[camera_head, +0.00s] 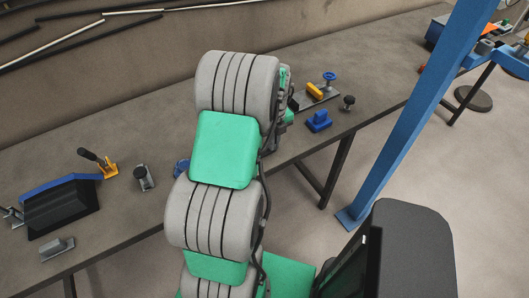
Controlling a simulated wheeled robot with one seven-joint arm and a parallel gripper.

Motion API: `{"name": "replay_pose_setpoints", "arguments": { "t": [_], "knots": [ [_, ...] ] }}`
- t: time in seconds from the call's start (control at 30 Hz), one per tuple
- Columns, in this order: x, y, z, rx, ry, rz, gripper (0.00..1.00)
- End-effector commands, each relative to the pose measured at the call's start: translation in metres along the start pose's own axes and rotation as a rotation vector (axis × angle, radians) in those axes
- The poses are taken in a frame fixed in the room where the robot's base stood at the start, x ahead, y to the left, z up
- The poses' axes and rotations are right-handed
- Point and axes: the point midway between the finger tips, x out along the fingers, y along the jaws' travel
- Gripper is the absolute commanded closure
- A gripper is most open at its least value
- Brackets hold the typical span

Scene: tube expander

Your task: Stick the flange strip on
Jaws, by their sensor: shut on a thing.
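My grey and green arm (222,150) rises through the middle of the head view and reaches over the workbench. My gripper is hidden behind the arm, so its fingers and anything in them cannot be seen. I cannot pick out a flange strip for certain. A black wedge-shaped block (62,208) with a blue strip (58,184) along its back edge lies at the left of the bench. A flat plate with a yellow block (314,91) and a blue handwheel (329,77) sits just right of the arm's far part.
The long dark workbench (120,110) runs diagonally across the view. An orange-based clamp (107,168), a grey fitting (145,178), a small grey block (57,249), a blue block (319,121) and a dark knob (348,103) stand on it. A blue post (420,110) rises at right.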

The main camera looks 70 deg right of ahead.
Motion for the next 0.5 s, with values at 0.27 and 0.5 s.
{"name": "replay_pose_setpoints", "arguments": {
  "t": [0.27,0.5],
  "knots": [
    [-0.015,0.000,0.000,0.000,-0.001,-0.001,1.00],
    [-0.031,0.000,0.000,0.000,0.000,0.000,1.00]
  ]
}}
